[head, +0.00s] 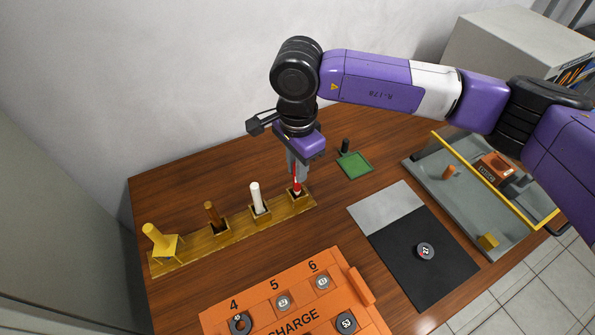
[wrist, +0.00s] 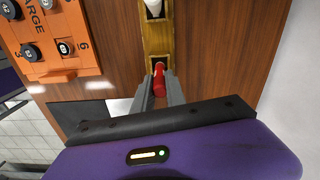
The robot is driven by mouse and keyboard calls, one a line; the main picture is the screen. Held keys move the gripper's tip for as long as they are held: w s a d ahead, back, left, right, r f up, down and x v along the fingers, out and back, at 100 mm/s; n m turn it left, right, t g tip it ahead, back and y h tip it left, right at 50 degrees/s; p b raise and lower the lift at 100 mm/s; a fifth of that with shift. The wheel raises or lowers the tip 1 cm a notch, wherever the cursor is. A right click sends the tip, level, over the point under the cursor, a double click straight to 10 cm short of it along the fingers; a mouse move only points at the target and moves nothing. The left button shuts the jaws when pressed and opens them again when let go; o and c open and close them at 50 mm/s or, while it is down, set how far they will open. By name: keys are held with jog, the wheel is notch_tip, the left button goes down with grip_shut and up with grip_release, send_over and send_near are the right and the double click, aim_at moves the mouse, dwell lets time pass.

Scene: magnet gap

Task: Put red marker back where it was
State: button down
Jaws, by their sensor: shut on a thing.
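The red marker (head: 297,187) stands upright at the right-end holder of a wooden rack (head: 236,226), its lower end at or in the square socket. It also shows in the wrist view (wrist: 159,80), between the two fingers. My gripper (head: 298,172) is above that end of the rack and shut on the red marker. In the wrist view my gripper (wrist: 159,88) has a finger on each side of it. How deep the marker sits in the socket is hidden.
A white marker (head: 257,196), a brown one (head: 214,214) and a yellow one (head: 155,236) stand in the other holders. A green pad (head: 355,165) with a dark peg lies behind right. An orange charge box (head: 295,306) is in front. A yellow-edged tray (head: 421,170) is right.

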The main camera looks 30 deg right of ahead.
jog(key=shift+f, duration=1.1)
jog(key=shift+f, duration=0.15)
jog(key=c, duration=1.4)
grip_release()
jog(key=shift+o, duration=0.2)
notch_tip(320, 180, up, 12)
jog(key=shift+r+b, duration=0.2)
jog(key=shift+b, duration=0.4)
